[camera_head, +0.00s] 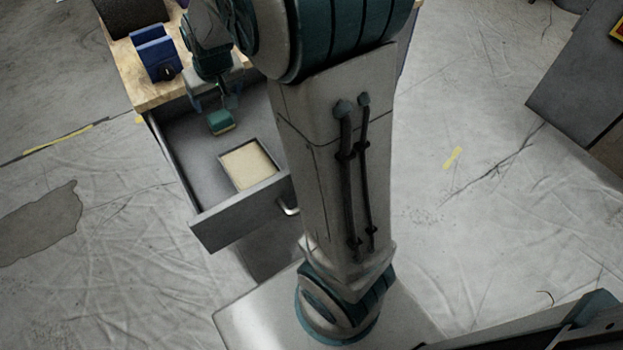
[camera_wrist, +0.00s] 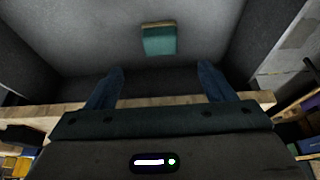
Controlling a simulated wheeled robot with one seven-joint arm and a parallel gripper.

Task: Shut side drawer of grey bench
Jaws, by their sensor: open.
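The grey bench's wooden top (camera_head: 150,93) is at the upper left in the head view. Its grey side drawer (camera_head: 235,222) is pulled well out, with a metal handle (camera_head: 289,210) on the front, partly hidden by my arm. A teal block with a yellowish edge (camera_head: 221,121) lies in the drawer; it also shows in the wrist view (camera_wrist: 159,41). A pale, shallow square box (camera_head: 249,166) is in the drawer nearer the front. My gripper (camera_head: 215,102) is open and empty above the drawer's inner end, its fingers apart in the wrist view (camera_wrist: 161,69), the block beyond them.
A blue object (camera_head: 155,53) and a dark rounded thing (camera_head: 130,14) stand on the bench top. A dark grey panel (camera_head: 580,90) is at the far right. The sheeted floor is clear left of the drawer and right of my arm.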

